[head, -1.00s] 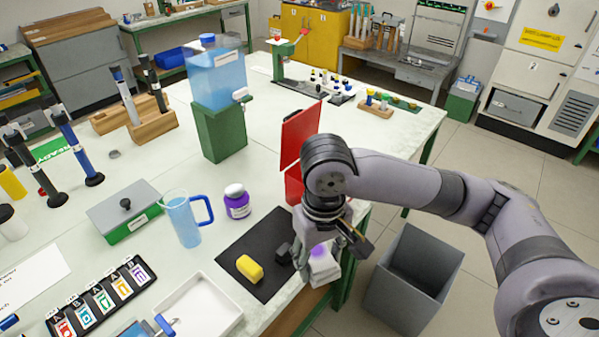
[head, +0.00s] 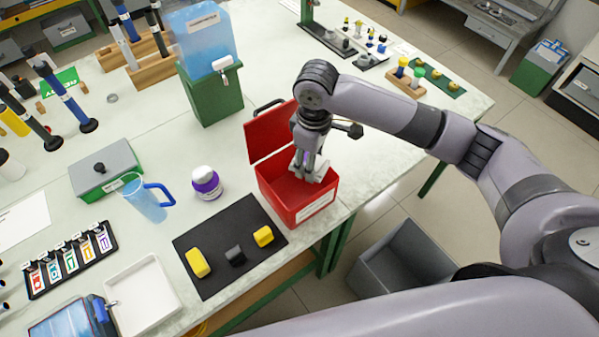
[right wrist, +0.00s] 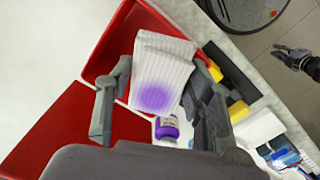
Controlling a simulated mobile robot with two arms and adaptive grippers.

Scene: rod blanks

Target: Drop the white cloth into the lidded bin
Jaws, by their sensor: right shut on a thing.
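The white cloth (head: 318,172) has a purple stain, clear in the right wrist view (right wrist: 158,72). My right gripper (head: 308,165) is shut on it and holds it over the open mouth of the red lidded bin (head: 290,212). The bin's red lid (head: 270,133) stands open at its back left. In the right wrist view the two fingers flank the cloth, with the bin's red wall (right wrist: 108,42) beside it. I cannot tell whether the cloth touches the bin. A dark jaw-like part at the right wrist view's right edge may be my left gripper (right wrist: 293,58); its state is unclear.
A black mat (head: 215,275) with yellow and dark blocks lies in front of the bin. A purple-labelled bottle (head: 206,184) and a blue jug (head: 143,200) stand to the left. A grey open bin (head: 385,262) stands on the floor beyond the table edge.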

